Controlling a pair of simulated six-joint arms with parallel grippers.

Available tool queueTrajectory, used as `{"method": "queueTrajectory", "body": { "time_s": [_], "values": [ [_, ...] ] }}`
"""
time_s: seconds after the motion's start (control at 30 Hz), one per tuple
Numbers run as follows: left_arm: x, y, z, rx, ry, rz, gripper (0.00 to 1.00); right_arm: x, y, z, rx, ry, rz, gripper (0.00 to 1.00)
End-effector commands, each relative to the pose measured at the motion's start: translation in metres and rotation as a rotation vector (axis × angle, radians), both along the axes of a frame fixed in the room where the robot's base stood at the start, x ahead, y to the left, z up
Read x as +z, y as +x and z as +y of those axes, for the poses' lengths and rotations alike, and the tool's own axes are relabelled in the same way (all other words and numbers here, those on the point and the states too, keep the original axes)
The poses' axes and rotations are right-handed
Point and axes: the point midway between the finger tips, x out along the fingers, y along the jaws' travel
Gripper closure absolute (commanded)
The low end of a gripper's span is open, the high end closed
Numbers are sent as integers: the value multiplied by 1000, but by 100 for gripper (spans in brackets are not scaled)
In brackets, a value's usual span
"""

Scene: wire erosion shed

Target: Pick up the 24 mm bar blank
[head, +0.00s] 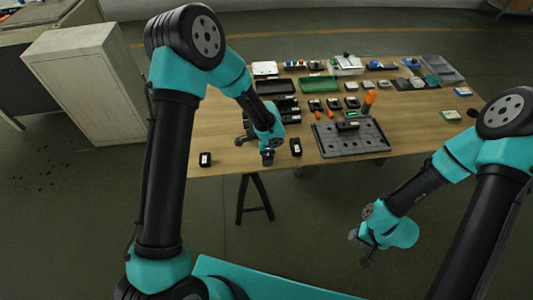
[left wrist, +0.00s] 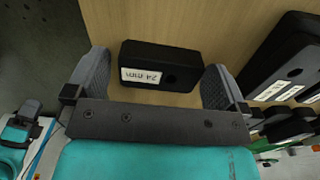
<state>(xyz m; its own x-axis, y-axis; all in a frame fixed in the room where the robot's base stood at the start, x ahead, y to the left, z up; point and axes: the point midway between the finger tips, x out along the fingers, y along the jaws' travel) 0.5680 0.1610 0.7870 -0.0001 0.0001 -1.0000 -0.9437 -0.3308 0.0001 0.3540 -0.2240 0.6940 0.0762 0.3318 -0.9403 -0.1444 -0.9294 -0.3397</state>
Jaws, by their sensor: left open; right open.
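The 24 mm bar blank (left wrist: 160,66) is a black block with a white "24 mm" label, lying on the wooden table top in the left wrist view. My left gripper (head: 255,147) is open, with one finger on either side of the blank. Small gaps seem to show between the blank and the fingers. In the head view my left gripper is low over the front part of the table, and I cannot clearly make out the blank there. My right gripper (head: 359,249) is open and empty, in front of the table over the floor.
Black blocks stand at the table's front edge, one to the left (head: 205,159) and one to the right (head: 296,147) of my left gripper. Larger labelled black blocks (left wrist: 283,58) are close by. A grey perforated tray (head: 350,140) is farther right. A pale cabinet (head: 90,85) stands left.

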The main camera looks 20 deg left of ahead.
Motion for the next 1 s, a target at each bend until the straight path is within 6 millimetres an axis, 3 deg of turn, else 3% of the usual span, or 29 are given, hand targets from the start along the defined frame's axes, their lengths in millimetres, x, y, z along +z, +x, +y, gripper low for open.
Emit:
{"method": "queueTrajectory", "body": {
  "time_s": [0.43, 1.0],
  "values": [
    [0, 0, 0, 0, 0, 0, 0, 0, 0, 0, 0, 0, 0, 57],
    [0, 0, 0, 0, 0, 0, 54, 0, 0, 0, 0, 0, 0, 57]
  ]
}}
